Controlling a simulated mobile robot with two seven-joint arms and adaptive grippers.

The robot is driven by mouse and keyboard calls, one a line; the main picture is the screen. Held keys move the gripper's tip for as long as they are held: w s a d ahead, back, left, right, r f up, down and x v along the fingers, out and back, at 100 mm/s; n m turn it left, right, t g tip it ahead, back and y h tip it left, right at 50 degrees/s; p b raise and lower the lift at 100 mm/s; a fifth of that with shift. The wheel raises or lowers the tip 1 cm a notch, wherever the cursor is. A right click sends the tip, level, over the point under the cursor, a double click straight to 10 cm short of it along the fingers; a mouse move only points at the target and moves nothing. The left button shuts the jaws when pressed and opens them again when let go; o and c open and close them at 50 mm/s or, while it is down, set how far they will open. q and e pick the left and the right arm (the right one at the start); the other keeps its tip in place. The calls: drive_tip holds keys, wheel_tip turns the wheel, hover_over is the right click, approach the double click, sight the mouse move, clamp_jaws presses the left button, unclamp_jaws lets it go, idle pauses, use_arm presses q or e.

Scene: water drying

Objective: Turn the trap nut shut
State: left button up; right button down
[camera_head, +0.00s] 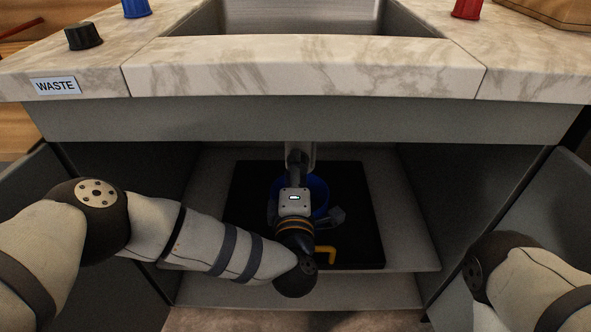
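The pale drain pipe (312,152) hangs under the sink inside the open cabinet. My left arm reaches in from the left, and my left gripper (297,165) points away from me at the pipe's lower end. Its dark fingers are in front of the pipe, touching it or very close. The trap nut cannot be made out; the gripper covers that area. Whether the fingers are shut on anything cannot be seen. My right arm is at the lower right, outside the cabinet, and its gripper is out of view.
A blue container (319,191) stands behind my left gripper on a black mat (248,222). A yellow hooked piece (328,250) shows beside my wrist. Doors stand open on both sides. The countertop (305,66) overhangs above, with black (84,37), blue (136,8) and red (467,8) cups.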

use_arm(q)
drive_tip(key=o, duration=1.1)
drive_tip(key=shift+o, duration=0.2)
drive_tip(key=s, duration=1.2)
